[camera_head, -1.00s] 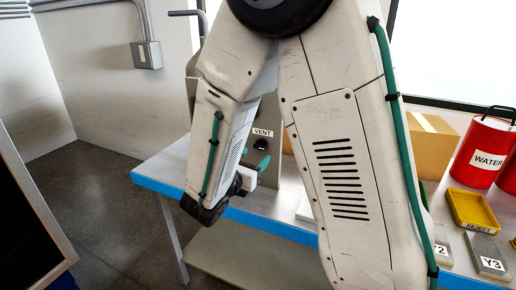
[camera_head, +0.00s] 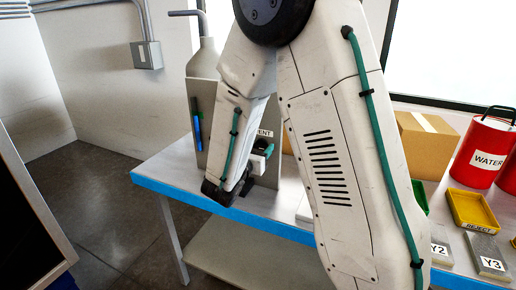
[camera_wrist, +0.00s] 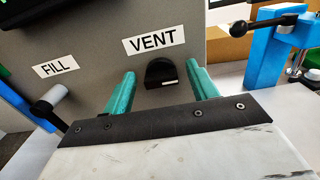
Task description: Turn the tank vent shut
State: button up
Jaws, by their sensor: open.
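The vent knob (camera_wrist: 161,77) is a small black rounded knob on the grey panel (camera_wrist: 95,70), under a white VENT label (camera_wrist: 154,39). In the wrist view my gripper (camera_wrist: 160,69) is open, with one teal finger on each side of the knob. Gaps show between the knob and both fingers, so it is not clamped. In the head view my gripper (camera_head: 262,150) is at the panel, just below the partly covered VENT label (camera_head: 265,133). My arm hides the knob there.
A FILL label (camera_wrist: 56,66) and a grey-ended lever (camera_wrist: 49,100) are left of the vent. A blue stand (camera_wrist: 267,50) with a black-knobbed lever stands right. The head view shows a red WATER can (camera_head: 484,150), a yellow REJECT tray (camera_head: 473,209) and a cardboard box (camera_head: 428,140).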

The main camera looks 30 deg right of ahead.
jog(key=c, duration=1)
jog(key=shift+n, duration=0.3)
jog(key=n, duration=0.3)
jog(key=shift+a+n, duration=0.1)
jog(key=shift+n, duration=0.3)
jog(key=n, duration=0.4)
jog(key=shift+w, duration=0.15)
jog(key=n, duration=0.5)
jog(key=shift+f, duration=0.1)
jog(key=shift+a+f+n, duration=0.1)
jog(key=shift+n, duration=2.1)
jog(key=shift+w, duration=0.1)
